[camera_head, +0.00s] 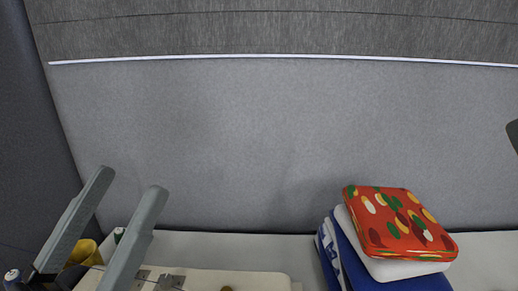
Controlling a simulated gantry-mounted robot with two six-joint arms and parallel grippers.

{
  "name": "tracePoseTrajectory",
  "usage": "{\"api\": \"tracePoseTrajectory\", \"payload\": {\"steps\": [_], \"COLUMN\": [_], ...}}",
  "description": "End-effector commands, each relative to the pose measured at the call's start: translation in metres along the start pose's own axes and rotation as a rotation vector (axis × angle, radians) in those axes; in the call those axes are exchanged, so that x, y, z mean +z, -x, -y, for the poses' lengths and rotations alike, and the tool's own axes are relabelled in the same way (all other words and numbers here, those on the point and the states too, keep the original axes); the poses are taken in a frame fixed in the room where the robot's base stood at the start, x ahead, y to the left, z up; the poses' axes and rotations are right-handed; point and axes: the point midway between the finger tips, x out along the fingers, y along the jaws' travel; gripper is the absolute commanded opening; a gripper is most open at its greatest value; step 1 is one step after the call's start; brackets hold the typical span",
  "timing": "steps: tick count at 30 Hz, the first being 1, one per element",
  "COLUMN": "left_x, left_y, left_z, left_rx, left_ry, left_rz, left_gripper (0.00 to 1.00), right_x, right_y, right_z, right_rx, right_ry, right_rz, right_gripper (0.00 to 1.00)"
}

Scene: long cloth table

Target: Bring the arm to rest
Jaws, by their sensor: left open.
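My left gripper (130,183) is at the lower left of the head view. Its two grey fingers point up the picture and stand well apart. Nothing is held between them. The gripper's base is cut off by the bottom edge. My right gripper does not show clearly enough to make out.
Below the left gripper are a beige surface (225,277), a yellow item (86,250) and small spools. A dark sliver (513,135) shows at the right edge.

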Motion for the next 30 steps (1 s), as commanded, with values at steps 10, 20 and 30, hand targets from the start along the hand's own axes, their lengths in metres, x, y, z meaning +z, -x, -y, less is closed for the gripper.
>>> {"api": "tracePoseTrajectory", "payload": {"steps": [10, 20, 30], "left_x": [-0.113, -0.219, -0.309], "left_y": [-0.046, -0.139, -0.218], "left_z": [0.038, 0.044, 0.05], "left_rx": [-0.25, -0.249, -0.249], "left_ry": [-0.187, -0.188, -0.188], "left_rz": [-0.103, -0.101, -0.1], "left_gripper": [0.77, 0.77, 0.77], "right_x": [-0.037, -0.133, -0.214], "right_y": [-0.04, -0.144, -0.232], "right_z": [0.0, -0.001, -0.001], "right_rx": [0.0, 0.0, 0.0], "right_ry": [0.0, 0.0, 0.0], "right_rz": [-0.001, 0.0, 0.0], "right_gripper": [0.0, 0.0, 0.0]}}
